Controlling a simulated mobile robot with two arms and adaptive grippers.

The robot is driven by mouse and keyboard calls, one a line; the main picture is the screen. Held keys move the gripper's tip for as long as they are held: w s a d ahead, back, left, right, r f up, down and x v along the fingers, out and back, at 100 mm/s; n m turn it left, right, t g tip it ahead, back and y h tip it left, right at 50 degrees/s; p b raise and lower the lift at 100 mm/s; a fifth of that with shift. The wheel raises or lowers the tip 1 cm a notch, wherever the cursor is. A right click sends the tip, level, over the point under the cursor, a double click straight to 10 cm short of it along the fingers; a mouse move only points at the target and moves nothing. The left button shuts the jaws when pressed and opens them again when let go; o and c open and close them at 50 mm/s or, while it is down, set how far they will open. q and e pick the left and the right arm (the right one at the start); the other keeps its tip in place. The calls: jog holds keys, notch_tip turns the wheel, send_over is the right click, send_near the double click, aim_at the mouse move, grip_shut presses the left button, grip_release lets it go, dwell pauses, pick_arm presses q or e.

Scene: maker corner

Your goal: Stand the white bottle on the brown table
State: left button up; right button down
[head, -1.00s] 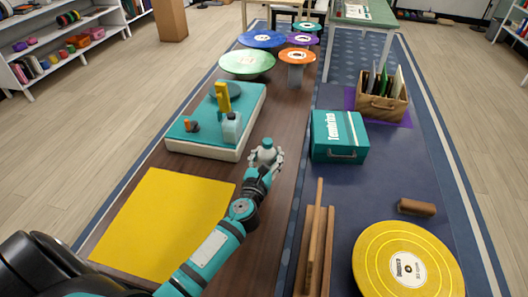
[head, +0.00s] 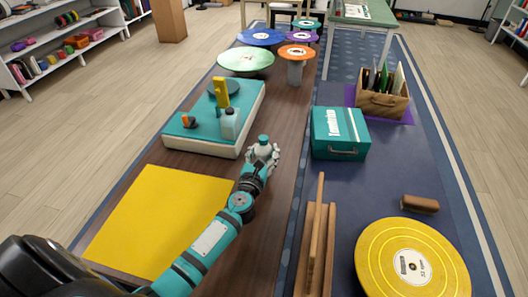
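A small white bottle with a teal cap (head: 263,139) is in my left gripper (head: 264,153); the fingers close around its body and hide most of it. It looks upright, over the brown table (head: 282,120), just right of the turntable's front corner. I cannot tell whether its base touches the wood. My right gripper is not in view.
A white turntable with a teal top (head: 199,138) holds a pale bottle (head: 230,124) and a yellow block (head: 221,93). A yellow sheet (head: 160,220) covers the near left. A teal case (head: 339,134) stands right. Bare wood lies beyond and nearer than my gripper.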

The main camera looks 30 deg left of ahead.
pick_arm(q)
jog(key=o, duration=0.5)
jog(key=shift+r, duration=0.2)
jog(key=v, duration=1.2)
